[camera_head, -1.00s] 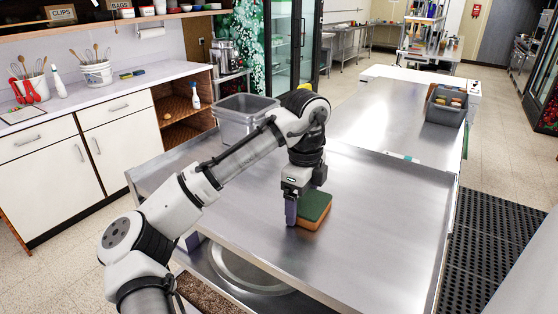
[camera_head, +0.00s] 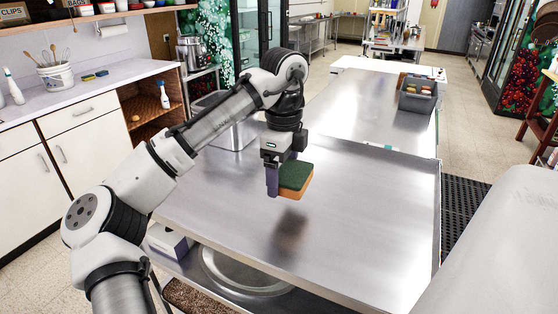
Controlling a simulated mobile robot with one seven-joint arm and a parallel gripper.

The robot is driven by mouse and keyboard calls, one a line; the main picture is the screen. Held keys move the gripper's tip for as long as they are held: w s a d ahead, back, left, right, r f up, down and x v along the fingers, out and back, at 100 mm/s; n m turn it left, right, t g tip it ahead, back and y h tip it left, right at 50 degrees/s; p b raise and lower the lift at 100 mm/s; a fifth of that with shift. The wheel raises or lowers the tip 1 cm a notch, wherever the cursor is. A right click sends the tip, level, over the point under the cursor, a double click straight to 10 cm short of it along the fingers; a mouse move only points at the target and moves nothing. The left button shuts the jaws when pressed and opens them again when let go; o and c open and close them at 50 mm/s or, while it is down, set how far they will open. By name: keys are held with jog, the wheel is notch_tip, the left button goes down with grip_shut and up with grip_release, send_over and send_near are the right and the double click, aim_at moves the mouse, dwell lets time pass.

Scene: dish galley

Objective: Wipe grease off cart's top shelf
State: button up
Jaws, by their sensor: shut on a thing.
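The cart's top shelf (camera_head: 350,220) is a bare steel surface with a low rim, in the middle of the head view. My gripper (camera_head: 280,185) is shut on a sponge (camera_head: 296,180) with a green top and an orange body. The sponge is held above the shelf, with a dark reflection or shadow on the steel below it. I cannot make out a distinct grease patch on the shelf. My arm hides part of the shelf's left side.
A grey bin (camera_head: 234,132) stands at the shelf's far left, partly behind my arm. A second steel surface (camera_head: 370,105) extends beyond, with a grey tub (camera_head: 418,95) of items at its right. A lower shelf (camera_head: 245,270) holds a large round metal piece. A black mat (camera_head: 460,205) lies to the right.

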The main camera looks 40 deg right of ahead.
jog(key=shift+r, duration=1.1)
jog(key=shift+f, duration=0.1)
